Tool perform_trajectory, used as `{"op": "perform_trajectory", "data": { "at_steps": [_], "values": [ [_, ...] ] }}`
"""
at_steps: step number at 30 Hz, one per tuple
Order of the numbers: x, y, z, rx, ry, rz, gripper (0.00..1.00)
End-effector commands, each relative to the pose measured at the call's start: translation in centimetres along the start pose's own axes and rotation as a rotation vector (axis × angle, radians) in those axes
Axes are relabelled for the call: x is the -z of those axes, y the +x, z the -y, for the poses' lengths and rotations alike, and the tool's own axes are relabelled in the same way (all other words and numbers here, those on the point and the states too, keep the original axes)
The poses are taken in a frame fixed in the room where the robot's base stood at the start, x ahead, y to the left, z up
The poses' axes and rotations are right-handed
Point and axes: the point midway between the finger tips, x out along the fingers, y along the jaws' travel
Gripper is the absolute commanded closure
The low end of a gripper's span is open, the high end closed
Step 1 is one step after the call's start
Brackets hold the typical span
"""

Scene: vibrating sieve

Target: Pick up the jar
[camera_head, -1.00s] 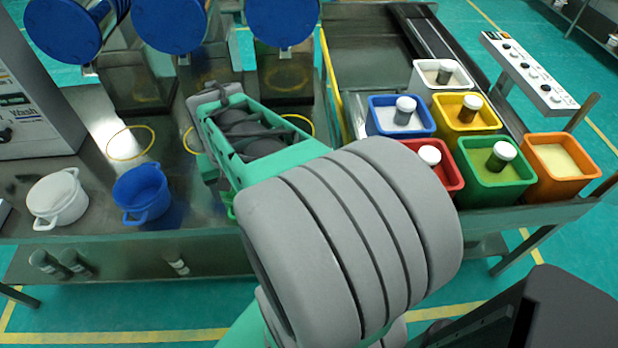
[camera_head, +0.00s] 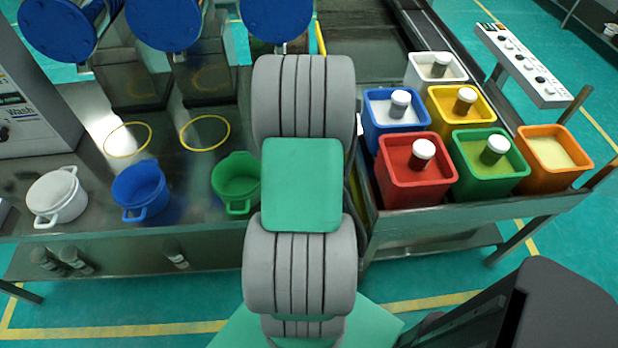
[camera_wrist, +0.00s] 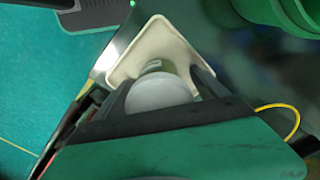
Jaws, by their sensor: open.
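In the wrist view a jar (camera_wrist: 161,93) with a pale round lid sits in or just in front of a cream square-rimmed container (camera_wrist: 150,42). My gripper (camera_wrist: 160,82) is open, with one dark finger on each side of the jar. I cannot tell whether the fingers touch it.
An orange bin (camera_head: 553,172) with pale contents stands at far right. A white pot (camera_head: 58,198), a blue pot (camera_head: 140,190) and a green pot (camera_head: 237,182) stand on the metal bench left of my arm. Blue round-ended machines (camera_head: 160,25) hang at the back.

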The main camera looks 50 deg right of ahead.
Motion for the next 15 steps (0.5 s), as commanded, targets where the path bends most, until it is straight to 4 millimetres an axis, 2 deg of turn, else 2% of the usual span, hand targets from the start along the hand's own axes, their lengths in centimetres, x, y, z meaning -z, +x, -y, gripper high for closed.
{"op": "perform_trajectory", "data": {
  "at_steps": [5, 15],
  "values": [
    [0.02, -0.03, 0.03, 0.001, -0.001, -0.001, 0.19],
    [0.03, -0.06, 0.02, 0.001, -0.001, -0.001, 0.47]
  ]
}}
